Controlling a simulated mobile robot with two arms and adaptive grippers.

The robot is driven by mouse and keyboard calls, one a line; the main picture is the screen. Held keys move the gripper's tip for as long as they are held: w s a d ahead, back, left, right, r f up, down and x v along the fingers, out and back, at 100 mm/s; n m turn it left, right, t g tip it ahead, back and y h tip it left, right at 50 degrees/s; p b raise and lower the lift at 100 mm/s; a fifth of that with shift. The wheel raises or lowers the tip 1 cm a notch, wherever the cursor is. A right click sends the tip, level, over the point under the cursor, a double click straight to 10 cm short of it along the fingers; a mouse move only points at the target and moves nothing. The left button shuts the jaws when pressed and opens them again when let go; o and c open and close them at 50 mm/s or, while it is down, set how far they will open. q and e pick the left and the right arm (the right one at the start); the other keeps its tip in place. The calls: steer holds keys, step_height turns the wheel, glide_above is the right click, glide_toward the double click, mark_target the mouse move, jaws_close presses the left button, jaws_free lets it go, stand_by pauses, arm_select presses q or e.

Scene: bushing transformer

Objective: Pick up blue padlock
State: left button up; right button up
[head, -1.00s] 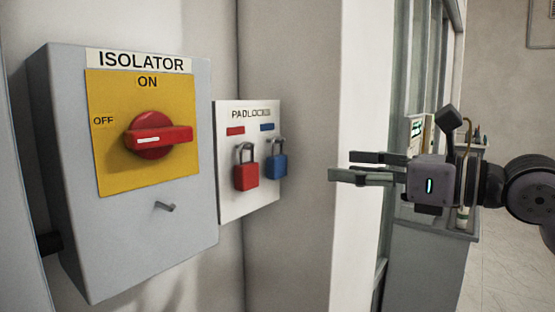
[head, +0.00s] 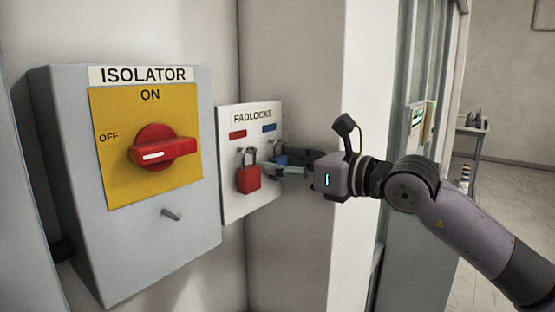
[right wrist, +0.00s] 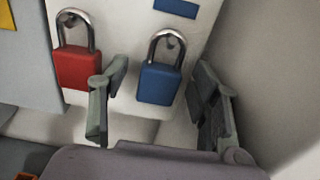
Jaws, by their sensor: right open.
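The blue padlock (right wrist: 159,84) hangs by its shackle from a hook on the white padlock board (head: 236,205). In the head view the blue padlock (head: 280,159) is partly hidden by my right gripper (head: 268,168). In the right wrist view my right gripper (right wrist: 155,105) is open. Its fingers stand left and right of the blue padlock's body, with gaps on both sides. The padlock is not gripped. My left gripper is not in view.
A red padlock (head: 248,178) hangs just left of the blue one, close to my right gripper's left finger in the wrist view. A wall (head: 300,90) stands close on the right.

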steer(key=shift+d, duration=0.15)
steer(key=shift+c, duration=0.4)
steer(key=c, duration=1.2)
